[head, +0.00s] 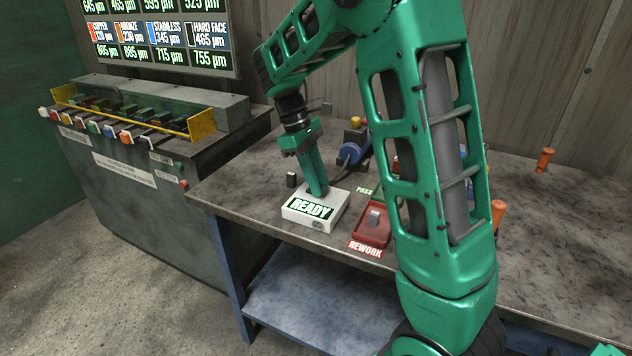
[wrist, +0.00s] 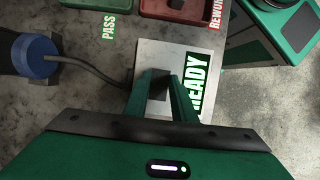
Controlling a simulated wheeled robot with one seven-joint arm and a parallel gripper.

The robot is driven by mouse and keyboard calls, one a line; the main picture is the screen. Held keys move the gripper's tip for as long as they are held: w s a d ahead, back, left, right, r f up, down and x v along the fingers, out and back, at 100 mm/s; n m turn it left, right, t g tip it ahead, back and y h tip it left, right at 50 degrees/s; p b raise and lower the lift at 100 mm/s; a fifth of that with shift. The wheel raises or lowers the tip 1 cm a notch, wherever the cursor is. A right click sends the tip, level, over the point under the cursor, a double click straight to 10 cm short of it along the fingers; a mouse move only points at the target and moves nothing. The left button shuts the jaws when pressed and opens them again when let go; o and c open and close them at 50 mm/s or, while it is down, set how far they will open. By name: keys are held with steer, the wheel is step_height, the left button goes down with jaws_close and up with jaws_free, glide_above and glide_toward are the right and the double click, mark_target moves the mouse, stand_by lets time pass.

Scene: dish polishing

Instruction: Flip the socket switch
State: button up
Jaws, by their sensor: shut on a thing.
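My gripper (head: 319,194) points down onto the top of a white box (head: 328,211) with a lit READY display. In the wrist view my gripper (wrist: 162,76) has its two green fingers close together over the same box (wrist: 155,50), shut on a small dark piece (wrist: 157,92), mostly hidden between them. I cannot tell whether the piece touches the box. I cannot tell which of these is the socket switch.
A red REWORK tray (head: 359,236) with a grey piece (head: 374,218) sits right of the box. A blue device (head: 350,153) with a cable stands behind. Orange pegs (head: 544,160) stand at the right. A dark cabinet (head: 120,180) stands left. The bench front is clear.

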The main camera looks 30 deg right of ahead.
steer(key=shift+w, duration=0.1)
steer(key=o, duration=1.1)
steer(key=shift+c, duration=0.2)
steer(key=v, duration=1)
steer(key=shift+w+r, duration=0.2)
steer(key=shift+r, duration=0.15)
